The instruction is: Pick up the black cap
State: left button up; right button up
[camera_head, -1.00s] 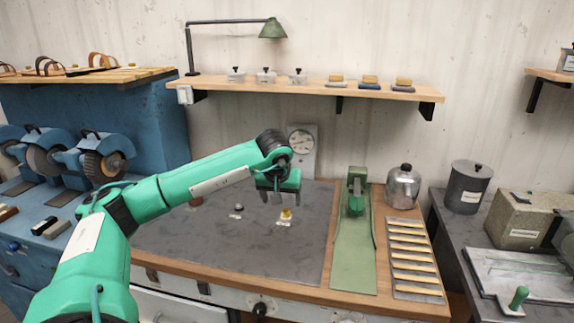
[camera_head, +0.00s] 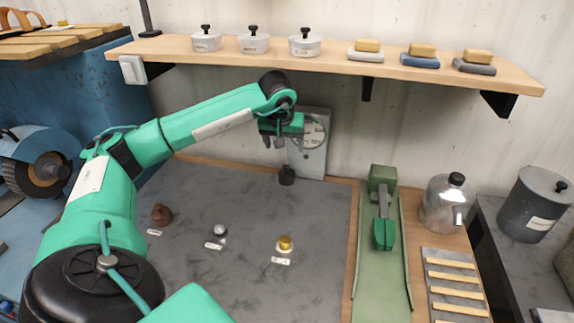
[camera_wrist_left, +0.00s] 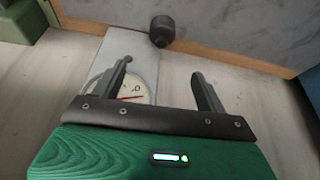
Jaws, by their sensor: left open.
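The black cap (camera_head: 287,175) is a small dark knobbed piece at the back edge of the grey mat (camera_head: 190,195), in front of the gauge plate. It also shows at the top of the left wrist view (camera_wrist_left: 162,30), beyond the fingertips and apart from them. My left gripper (camera_head: 273,143) is open and empty, above and slightly left of the cap in the head view. In the left wrist view its two fingers (camera_wrist_left: 161,72) are spread wide. My right gripper is not in view.
A brown cap (camera_head: 161,214), silver cap (camera_head: 220,230) and gold cap (camera_head: 285,243) stand on the mat by labels. The gauge plate (camera_head: 313,160) stands behind. A green press (camera_head: 383,235) and metal pot (camera_head: 446,203) are right. A shelf (camera_head: 330,62) spans above.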

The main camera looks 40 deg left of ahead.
aim_at(286, 167)
pick_arm(q)
jog(key=p+x, duration=0.1)
jog(key=x, duration=0.6)
jog(key=shift+w+a+f, duration=0.15)
jog(key=shift+f, duration=0.2)
jog(key=shift+w+a+f+p, duration=0.1)
jog(key=shift+w+f+p, duration=0.05)
jog(key=shift+f+p, duration=0.25)
jog(key=p+x, duration=0.1)
jog(key=x, duration=0.3)
jog(key=shift+f+p, duration=0.3)
jog(key=shift+p, duration=0.1)
jog(key=shift+a+f, duration=0.1)
jog(key=shift+f, duration=0.2)
jog(key=c, duration=1)
jog(key=shift+r, duration=0.1)
jog(key=shift+c, duration=0.2)
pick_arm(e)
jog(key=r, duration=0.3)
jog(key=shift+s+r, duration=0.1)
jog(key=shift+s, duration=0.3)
